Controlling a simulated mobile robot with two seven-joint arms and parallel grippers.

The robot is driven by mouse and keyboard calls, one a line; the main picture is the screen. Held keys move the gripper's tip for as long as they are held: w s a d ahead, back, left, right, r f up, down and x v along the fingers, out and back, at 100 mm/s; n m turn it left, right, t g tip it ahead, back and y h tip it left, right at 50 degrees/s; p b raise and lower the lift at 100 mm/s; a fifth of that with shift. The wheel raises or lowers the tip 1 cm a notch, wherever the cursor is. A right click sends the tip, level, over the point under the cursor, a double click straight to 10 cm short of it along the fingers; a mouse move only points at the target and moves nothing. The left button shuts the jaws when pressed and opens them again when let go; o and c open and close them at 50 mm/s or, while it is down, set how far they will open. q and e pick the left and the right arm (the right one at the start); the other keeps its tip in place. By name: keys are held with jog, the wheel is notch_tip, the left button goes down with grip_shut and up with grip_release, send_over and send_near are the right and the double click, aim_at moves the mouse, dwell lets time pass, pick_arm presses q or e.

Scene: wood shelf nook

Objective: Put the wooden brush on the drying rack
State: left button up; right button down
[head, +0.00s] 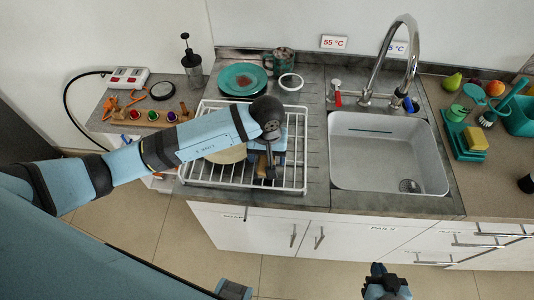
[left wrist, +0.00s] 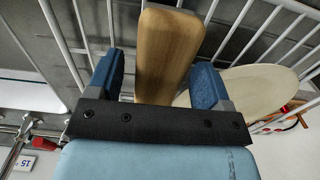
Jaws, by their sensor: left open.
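The wooden brush (left wrist: 168,45) shows in the left wrist view as a light brown wooden piece lying between the two blue fingers of my left gripper (left wrist: 157,75). The fingers are open, with a visible gap between the left finger and the wood. White wires of the drying rack (head: 214,185) run behind the wood. In the head view my left gripper (head: 266,166) is low over the rack, and my arm hides most of the brush. My right gripper (head: 386,284) is at the bottom edge, in front of the cabinets; its jaws are unclear.
A cream plate (head: 228,154) is in the rack beside my left gripper. A teal plate (head: 242,79), a mug (head: 283,61) and a white ring-shaped item (head: 291,82) stand behind. The sink (head: 385,150) is to the right. A green tray (head: 458,140) with sponges lies farther right.

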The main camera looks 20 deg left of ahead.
pick_arm(q)
notch_tip(320, 180, up, 12)
jog(key=b, duration=0.2)
dwell(0.5)
